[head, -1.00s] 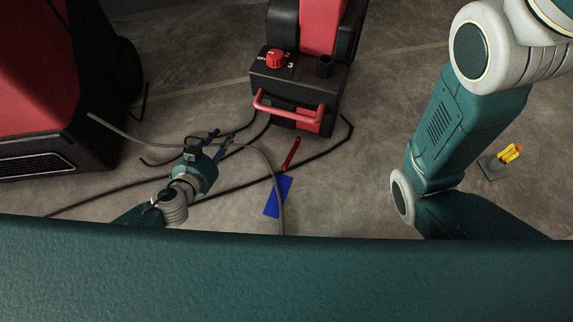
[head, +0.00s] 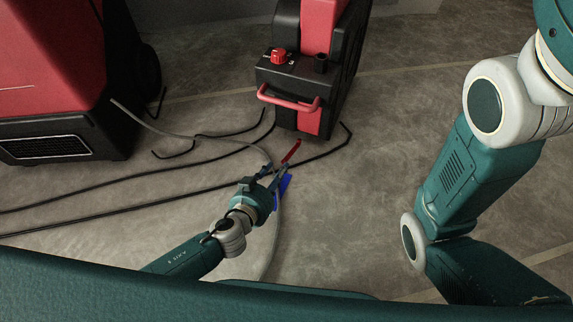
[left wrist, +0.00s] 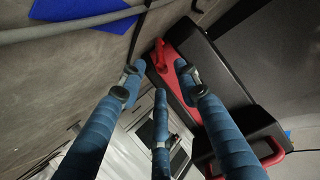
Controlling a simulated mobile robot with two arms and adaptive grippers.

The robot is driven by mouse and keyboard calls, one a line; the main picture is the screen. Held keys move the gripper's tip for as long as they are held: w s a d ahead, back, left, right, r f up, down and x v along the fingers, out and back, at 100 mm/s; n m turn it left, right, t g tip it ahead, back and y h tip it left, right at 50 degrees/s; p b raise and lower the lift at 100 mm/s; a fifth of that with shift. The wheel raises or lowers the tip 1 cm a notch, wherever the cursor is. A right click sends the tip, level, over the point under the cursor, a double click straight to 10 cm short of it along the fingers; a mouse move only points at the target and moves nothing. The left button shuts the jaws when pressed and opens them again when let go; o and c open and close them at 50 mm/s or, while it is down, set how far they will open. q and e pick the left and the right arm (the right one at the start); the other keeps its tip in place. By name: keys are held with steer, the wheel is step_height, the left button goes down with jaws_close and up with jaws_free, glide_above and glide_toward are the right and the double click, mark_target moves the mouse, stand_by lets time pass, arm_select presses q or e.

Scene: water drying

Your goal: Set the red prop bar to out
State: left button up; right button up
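The red prop bar (head: 291,151) sticks out low from the front of the black and red machine (head: 311,75), just above the floor. In the left wrist view a red bar-like part (left wrist: 162,52) shows ahead of the fingertips, at the foot of the machine (left wrist: 215,75). My left gripper (head: 274,172) reaches to just short of the bar in the head view. Its blue fingers (left wrist: 160,72) are spread with a gap between them and hold nothing. I cannot tell whether a fingertip touches the bar. My right gripper is out of view.
The machine has a red handle (head: 289,100) and a red knob (head: 278,56) on top. A larger red and black machine (head: 50,75) stands left. A grey hose (head: 190,138) and dark cables cross the floor. A blue sheet (head: 284,187) lies by my left gripper.

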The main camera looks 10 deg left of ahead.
mark_target(286, 160)
arm_select(q)
steer(key=b+x, duration=0.2)
steer(key=x, duration=0.4)
steer(key=shift+w+f+b, duration=0.15)
steer(key=shift+f+b, duration=0.05)
steer(key=shift+b, duration=0.2)
steer(key=shift+w+d+f, duration=0.15)
steer(key=shift+w, duration=0.45)
jaws_close()
steer(key=shift+d+b, duration=0.1)
steer(key=shift+b, duration=0.2)
